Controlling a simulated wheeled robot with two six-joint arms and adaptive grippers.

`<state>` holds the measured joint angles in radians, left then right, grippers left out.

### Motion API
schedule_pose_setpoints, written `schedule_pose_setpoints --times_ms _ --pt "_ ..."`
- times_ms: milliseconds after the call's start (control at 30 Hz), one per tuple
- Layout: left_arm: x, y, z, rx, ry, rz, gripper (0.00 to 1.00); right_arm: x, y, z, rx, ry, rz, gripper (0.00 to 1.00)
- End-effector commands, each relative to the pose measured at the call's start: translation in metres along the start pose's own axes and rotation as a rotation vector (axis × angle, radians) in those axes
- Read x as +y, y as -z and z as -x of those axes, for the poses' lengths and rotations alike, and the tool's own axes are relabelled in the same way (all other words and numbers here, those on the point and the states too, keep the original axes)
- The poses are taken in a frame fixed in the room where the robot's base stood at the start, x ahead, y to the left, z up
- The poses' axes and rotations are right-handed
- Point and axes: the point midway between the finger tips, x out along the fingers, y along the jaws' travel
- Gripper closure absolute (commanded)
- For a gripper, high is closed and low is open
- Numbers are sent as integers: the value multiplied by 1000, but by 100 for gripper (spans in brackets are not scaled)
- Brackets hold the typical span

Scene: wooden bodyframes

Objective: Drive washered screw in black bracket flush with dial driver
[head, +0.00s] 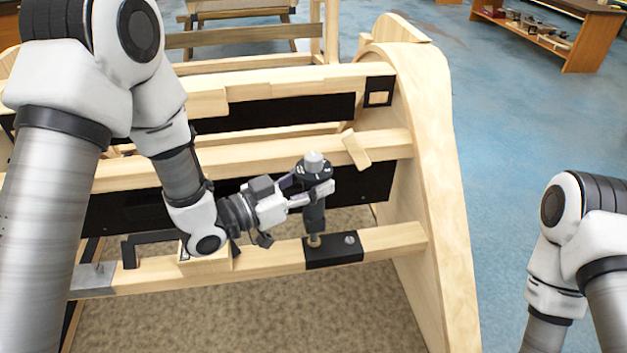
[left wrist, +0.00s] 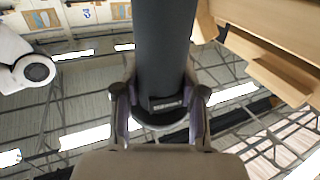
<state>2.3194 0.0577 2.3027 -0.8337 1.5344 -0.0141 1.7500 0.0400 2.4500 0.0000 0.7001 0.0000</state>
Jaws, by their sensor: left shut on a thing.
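The dial driver (head: 314,212) is a dark upright tool with a light knob on top. My left gripper (head: 312,196) is shut on it around its upper body, and the tool's dark body (left wrist: 166,50) fills the middle of the left wrist view between the fingers (left wrist: 160,105). The driver's tip points down at a brass-coloured washered screw (head: 314,240) on the left part of the black bracket (head: 345,250). Whether tip and screw touch is hard to tell. Another silvery screw head (head: 349,239) shows on the bracket's right part. My right gripper is out of view.
The bracket sits on the lower wooden rail (head: 395,238) of the bodyframe. A curved wooden side panel (head: 445,190) stands to the right. A loose-looking wood block (head: 356,149) leans on the middle rail.

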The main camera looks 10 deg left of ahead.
Motion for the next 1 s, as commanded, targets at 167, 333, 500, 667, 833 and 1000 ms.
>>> schedule_pose_setpoints --times_ms 167,333,500,667,833,1000 --pt "0 0 0 3 0 -1 100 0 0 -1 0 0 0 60" --pt "0 -1 0 3 0 -1 100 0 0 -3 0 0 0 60" --pt "0 -1 0 2 0 -1 100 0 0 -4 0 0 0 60" --pt "0 -2 0 2 0 -1 100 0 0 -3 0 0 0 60" --pt "0 -2 0 2 0 0 100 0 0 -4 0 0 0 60" --pt "0 -3 0 2 0 -1 100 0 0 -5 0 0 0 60"
